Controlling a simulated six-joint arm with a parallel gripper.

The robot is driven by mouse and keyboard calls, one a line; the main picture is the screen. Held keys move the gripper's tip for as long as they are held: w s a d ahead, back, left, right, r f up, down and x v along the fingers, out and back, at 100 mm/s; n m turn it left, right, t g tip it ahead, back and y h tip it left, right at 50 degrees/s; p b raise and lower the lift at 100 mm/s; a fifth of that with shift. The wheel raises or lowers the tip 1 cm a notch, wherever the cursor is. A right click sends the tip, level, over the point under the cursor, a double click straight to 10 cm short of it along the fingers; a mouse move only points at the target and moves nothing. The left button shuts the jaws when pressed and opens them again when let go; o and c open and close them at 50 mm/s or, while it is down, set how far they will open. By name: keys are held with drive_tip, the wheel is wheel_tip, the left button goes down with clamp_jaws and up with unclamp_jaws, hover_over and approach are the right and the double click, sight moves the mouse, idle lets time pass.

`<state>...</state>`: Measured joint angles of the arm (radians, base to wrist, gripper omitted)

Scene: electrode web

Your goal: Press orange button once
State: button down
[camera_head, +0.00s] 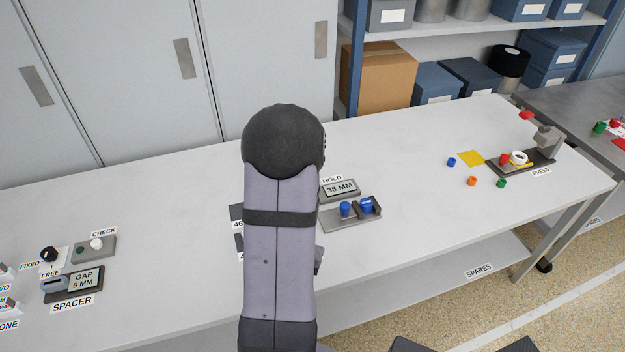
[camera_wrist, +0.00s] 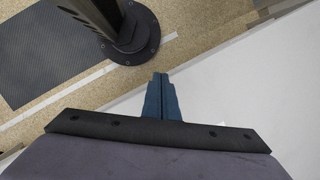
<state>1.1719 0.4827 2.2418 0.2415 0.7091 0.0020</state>
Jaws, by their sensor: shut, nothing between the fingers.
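A small orange piece (camera_head: 472,181) stands on the white table at the right in the head view, in front of a yellow square. I cannot tell whether it is a button or a loose cap. No other orange thing is clearly visible. My gripper (camera_wrist: 160,76) shows in the wrist view with its blue fingers together and empty, over the table's edge and the floor. In the head view my arm covers the middle of the table, and my fingers are hidden. The orange piece is not in the wrist view.
Near the orange piece are a blue piece (camera_head: 451,162), a green piece (camera_head: 501,183) and the press (camera_head: 540,150). The hold unit (camera_head: 341,188) and a holder with blue pieces (camera_head: 350,215) are just right of my arm. The spacer unit (camera_head: 72,284) is at left.

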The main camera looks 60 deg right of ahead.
drive_tip(key=d+m+t, duration=0.1)
drive_tip(key=d+m, duration=0.1)
drive_tip(key=d, duration=0.2)
drive_tip(key=d+m+t+h+p, duration=0.1)
drive_tip(key=d+m, duration=0.1)
drive_tip(key=d, duration=0.2)
drive_tip(key=w+d+r+m+t+p, duration=0.1)
drive_tip(key=d+m, duration=0.1)
drive_tip(key=d, duration=0.2)
drive_tip(key=shift+w+m+t+h, duration=0.1)
drive_tip(key=shift+m+t+h, duration=0.2)
drive_tip(key=w+d+m, duration=0.1)
drive_tip(key=d, duration=0.1)
drive_tip(key=w+d+h, duration=0.1)
drive_tip(key=d, duration=0.1)
drive_tip(key=d+m+t, duration=0.1)
drive_tip(key=d, duration=0.1)
drive_tip(key=shift+w+d+r+m+h, duration=0.3)
drive_tip(key=shift+w+h, duration=0.1)
drive_tip(key=w+d+r+m+t+h, duration=0.1)
drive_tip(key=w+d+r+m+h, duration=0.1)
drive_tip(key=d+r+m, duration=0.2)
drive_tip(key=w+d+r+m+t+h, duration=0.1)
drive_tip(key=w+d+r+m+h, duration=0.2)
drive_tip(key=d, duration=0.8)
wheel_tip(320, 180, up, 2)
drive_tip(key=shift+d+r+m+t, duration=0.15)
drive_tip(key=shift+m+t, duration=0.15)
drive_tip(key=shift+m, duration=0.6)
